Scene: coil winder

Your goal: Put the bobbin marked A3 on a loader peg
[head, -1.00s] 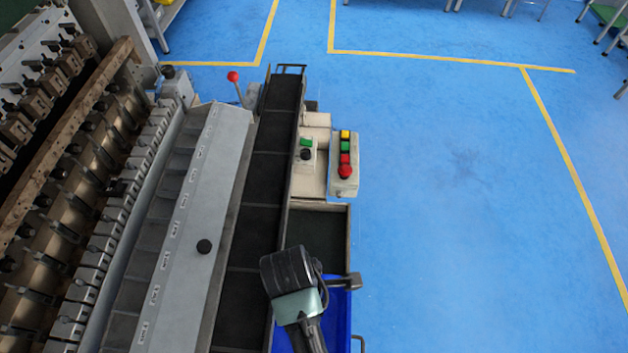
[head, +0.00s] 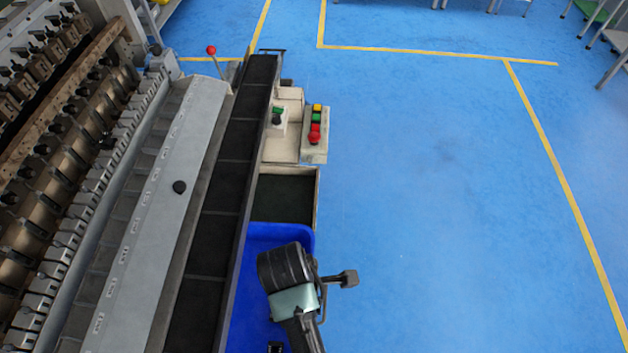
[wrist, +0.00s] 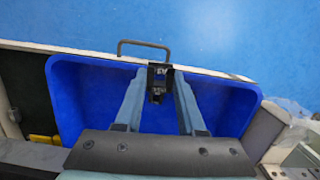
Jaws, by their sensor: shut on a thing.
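My gripper (wrist: 158,72) is shut on a small dark bobbin (wrist: 157,92), seen between the fingertips in the wrist view. The bobbin bears a pale marking too small to read, so I cannot confirm A3. The gripper is over the blue bin (wrist: 85,92), near its wall by the wire handle. In the head view my wrist (head: 290,280) is above the blue bin (head: 275,235), and the fingers are hidden beneath it. The winder's long row of grey blocks (head: 62,254) runs along the left; I cannot pick out a loader peg for certain.
A control box (head: 315,135) with coloured buttons and a red-knobbed lever (head: 212,51) stand farther off. Blue floor (head: 430,200) on the right is clear.

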